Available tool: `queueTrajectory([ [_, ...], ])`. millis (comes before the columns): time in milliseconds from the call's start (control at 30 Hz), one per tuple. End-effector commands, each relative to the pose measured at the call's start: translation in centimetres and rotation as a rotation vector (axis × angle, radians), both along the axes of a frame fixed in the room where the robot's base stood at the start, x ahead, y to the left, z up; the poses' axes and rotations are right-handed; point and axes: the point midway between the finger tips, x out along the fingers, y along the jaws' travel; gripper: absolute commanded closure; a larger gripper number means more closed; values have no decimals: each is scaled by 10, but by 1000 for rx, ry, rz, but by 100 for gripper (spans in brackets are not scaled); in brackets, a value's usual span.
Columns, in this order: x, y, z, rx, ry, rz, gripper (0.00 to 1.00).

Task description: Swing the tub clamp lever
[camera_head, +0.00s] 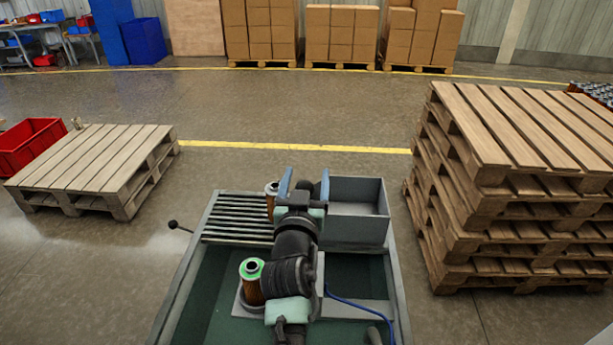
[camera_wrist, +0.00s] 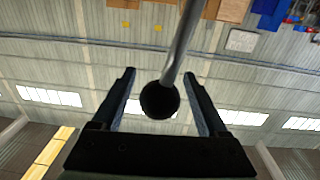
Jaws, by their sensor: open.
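In the wrist view a grey lever rod (camera_wrist: 183,40) ends in a round black knob (camera_wrist: 160,101). The knob shows between the two fingers of my gripper (camera_wrist: 159,73), with gaps on both sides. The fingers are apart, and I cannot tell the knob's depth between them. In the head view my gripper (camera_head: 305,178) is over the far part of the green-floored bench, its blue fingers spread and pointing away. My arm hides most of this lever there. Another black-knobbed lever (camera_head: 173,225) sticks out from the bench's left side; I cannot tell which is the clamp lever.
A green-topped filter cartridge (camera_head: 251,284) stands left of my arm; another cartridge (camera_head: 271,196) is by the slatted rack (camera_head: 232,222). A grey bin (camera_head: 357,228) is right of my gripper. A blue cable (camera_head: 350,304) lies nearby. Pallets (camera_head: 515,200) stack at right.

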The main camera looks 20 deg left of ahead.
Motion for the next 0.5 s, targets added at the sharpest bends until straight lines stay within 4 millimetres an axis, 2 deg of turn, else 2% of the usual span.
queueTrajectory([
  [267, 1, 0, 0, 0, -1, 0, 24],
  [500, 1, 0, 0, 0, -1, 0, 65],
])
